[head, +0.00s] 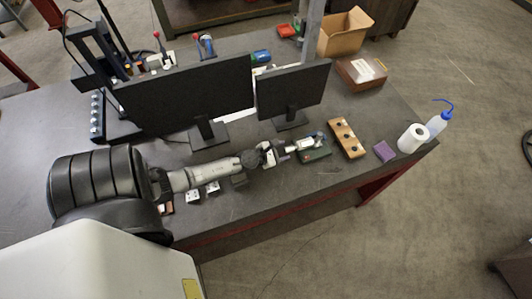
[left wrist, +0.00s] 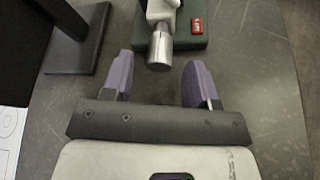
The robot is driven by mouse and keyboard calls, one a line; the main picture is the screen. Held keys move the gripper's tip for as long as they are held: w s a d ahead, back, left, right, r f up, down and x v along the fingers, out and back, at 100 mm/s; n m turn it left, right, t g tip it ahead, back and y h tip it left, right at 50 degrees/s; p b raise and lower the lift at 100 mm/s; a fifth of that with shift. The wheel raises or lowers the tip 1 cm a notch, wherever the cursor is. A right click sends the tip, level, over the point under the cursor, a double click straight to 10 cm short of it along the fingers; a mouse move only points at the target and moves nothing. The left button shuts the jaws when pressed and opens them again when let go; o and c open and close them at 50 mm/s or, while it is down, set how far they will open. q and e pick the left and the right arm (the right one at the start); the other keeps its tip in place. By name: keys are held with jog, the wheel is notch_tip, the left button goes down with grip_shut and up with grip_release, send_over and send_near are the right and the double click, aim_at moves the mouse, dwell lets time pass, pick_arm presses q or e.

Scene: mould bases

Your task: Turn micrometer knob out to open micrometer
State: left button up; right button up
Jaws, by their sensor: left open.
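The micrometer (head: 307,143) stands on a small dark green base (head: 316,155) on the table, in front of the right monitor. In the left wrist view its silver cylindrical knob (left wrist: 159,52) points toward my left gripper (left wrist: 158,72), with the green base (left wrist: 205,38) behind it. The left gripper's purple fingers are spread wide. The knob's end appears between the fingertips, with a gap on each side, and I see no contact. In the head view my left gripper (head: 281,153) is just left of the micrometer. My right gripper is not in view.
Two monitors (head: 190,98) stand behind the arm. A wooden block with holes (head: 346,139), a purple block (head: 385,151), a paper roll (head: 411,139) and a wash bottle (head: 438,121) are to the right. Small blocks (head: 192,196) lie near the front edge.

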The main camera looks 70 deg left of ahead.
pick_arm(q)
jog(key=v, duration=1)
jog(key=shift+p, duration=0.35)
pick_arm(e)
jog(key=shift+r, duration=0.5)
